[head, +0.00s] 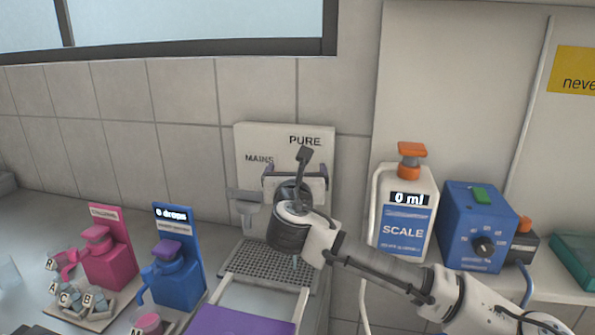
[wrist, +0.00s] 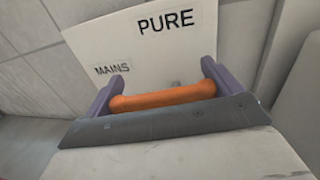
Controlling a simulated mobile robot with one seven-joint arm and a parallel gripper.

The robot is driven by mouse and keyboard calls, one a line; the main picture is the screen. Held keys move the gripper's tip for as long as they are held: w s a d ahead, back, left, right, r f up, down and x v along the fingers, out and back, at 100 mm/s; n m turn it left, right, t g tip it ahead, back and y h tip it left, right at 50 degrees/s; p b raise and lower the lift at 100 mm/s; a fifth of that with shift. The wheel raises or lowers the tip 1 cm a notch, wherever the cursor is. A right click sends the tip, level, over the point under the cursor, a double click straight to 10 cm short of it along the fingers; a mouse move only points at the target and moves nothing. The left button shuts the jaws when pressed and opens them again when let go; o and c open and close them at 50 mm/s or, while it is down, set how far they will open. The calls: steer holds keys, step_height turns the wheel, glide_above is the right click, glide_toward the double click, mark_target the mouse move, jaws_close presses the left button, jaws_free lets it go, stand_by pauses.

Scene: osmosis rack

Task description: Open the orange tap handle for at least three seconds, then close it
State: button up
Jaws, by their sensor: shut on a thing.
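The orange tap handle (wrist: 162,97) lies across the wrist view, in front of a white panel (wrist: 90,40) labelled MAINS and PURE. The panel also shows in the head view (head: 252,140). The two purple fingers of my gripper (wrist: 160,86) stand at the two ends of the handle, and my gripper is shut on it. In the head view my gripper (head: 297,176) is in front of the panel, below the PURE label, and my arm hides the handle. A grey spout (head: 248,209) shows left of my gripper.
A grated drip tray (head: 262,264) lies below, with a purple item (head: 240,322) in front. The scale bottle (head: 405,215) reads 0 ml and stands right, beside a blue box with a knob (head: 470,215). Pink (head: 108,255) and blue (head: 180,265) dispensers stand left.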

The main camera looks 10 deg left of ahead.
steer(key=n+g+y+p, duration=0.1)
steer(key=n+y, duration=0.1)
steer(key=y, duration=0.1)
steer(key=n+g+y+p, duration=0.1)
steer(key=n+y, duration=0.1)
steer(key=y, duration=0.1)
steer(key=shift+a+r+g, duration=0.15)
steer(key=shift+r+g, duration=0.05)
steer(key=shift+g, duration=0.1)
steer(key=shift+s+a+f+n+g+y+p, duration=0.1)
steer(key=shift+n+g+y+p, duration=0.35)
steer(key=shift+n+g+y, duration=0.3)
steer(key=shift+s+a+n+g+y+p, duration=0.15)
steer(key=shift+n+g+y+p, duration=0.25)
steer(key=shift+n+g+y, duration=0.35)
steer(key=shift+s+a+f+n+g+y+p, duration=0.1)
steer(key=shift+n+g+y+p, duration=0.45)
steer(key=shift+y, duration=0.25)
steer(key=shift+n+g, duration=0.25)
steer(key=o, duration=0.7)
steer(key=shift+s+d+b, duration=0.2)
steer(key=shift+d+b, duration=0.1)
steer(key=shift+d, duration=0.05)
steer(key=b+v, duration=0.2)
steer(key=v, duration=0.4)
steer(key=shift+s+d, duration=0.2)
steer(key=shift+d, duration=0.05)
steer(key=shift+s, duration=0.1)
